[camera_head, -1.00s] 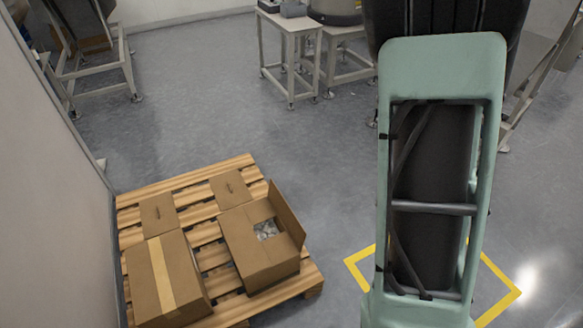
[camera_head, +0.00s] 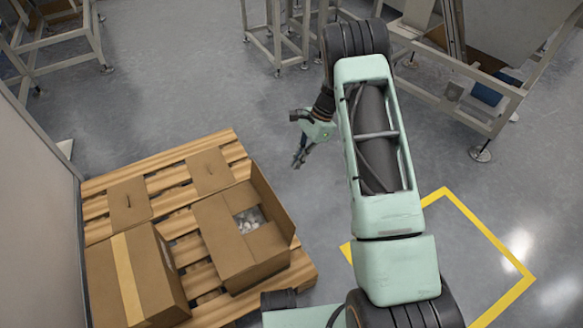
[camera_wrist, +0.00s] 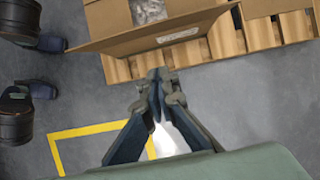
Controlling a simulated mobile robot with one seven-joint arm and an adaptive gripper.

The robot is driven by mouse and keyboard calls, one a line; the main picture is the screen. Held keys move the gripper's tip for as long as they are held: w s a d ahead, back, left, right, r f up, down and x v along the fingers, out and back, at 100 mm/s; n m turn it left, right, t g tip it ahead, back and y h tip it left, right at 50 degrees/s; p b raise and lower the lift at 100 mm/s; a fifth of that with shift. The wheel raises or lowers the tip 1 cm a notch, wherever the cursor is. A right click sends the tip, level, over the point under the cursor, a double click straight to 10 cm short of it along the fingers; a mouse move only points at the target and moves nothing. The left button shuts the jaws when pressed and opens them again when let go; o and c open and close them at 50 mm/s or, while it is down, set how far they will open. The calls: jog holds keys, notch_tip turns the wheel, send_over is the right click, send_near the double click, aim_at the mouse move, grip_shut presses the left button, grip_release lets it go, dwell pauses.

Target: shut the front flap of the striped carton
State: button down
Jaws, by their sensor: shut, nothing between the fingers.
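A brown carton with a pale tape stripe (camera_head: 128,280) sits at the front left of the pallet, its top looking closed. Beside it is an open brown carton (camera_head: 225,235), with one flap (camera_head: 274,203) standing up along its right side. Its other visible flaps lie inward, leaving a gap that shows grey-white contents (camera_head: 249,219). No clear stripe shows on this carton. The raised flap (camera_wrist: 155,38) also shows in the wrist view. My gripper (camera_head: 298,161) is shut and empty, right of the open carton. In the wrist view its fingertips (camera_wrist: 158,76) appear apart from the flap.
A pale wall panel (camera_head: 40,220) runs along the left. A yellow floor outline (camera_head: 480,225) lies to the right. Metal stands (camera_head: 275,35) are behind. Floor between pallet and stands is clear.

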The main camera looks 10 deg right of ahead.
jog(key=b, duration=0.3)
send_near(270, 200)
notch_tip(270, 200, down, 4)
jog(key=w+d, duration=0.2)
jog(key=d, duration=0.1)
jog(key=shift+s+a+r, duration=0.15)
jog(key=shift+s+a, duration=0.1)
jog(key=shift+a, duration=0.4)
jog(key=shift+s+a+r, duration=0.15)
jog(key=shift+s+a, duration=0.15)
jog(key=shift+a, duration=0.3)
jog(key=shift+s+a+r, duration=0.15)
jog(key=shift+s+a, duration=0.1)
jog(key=shift+a, duration=0.4)
jog(key=shift+a+r, duration=0.1)
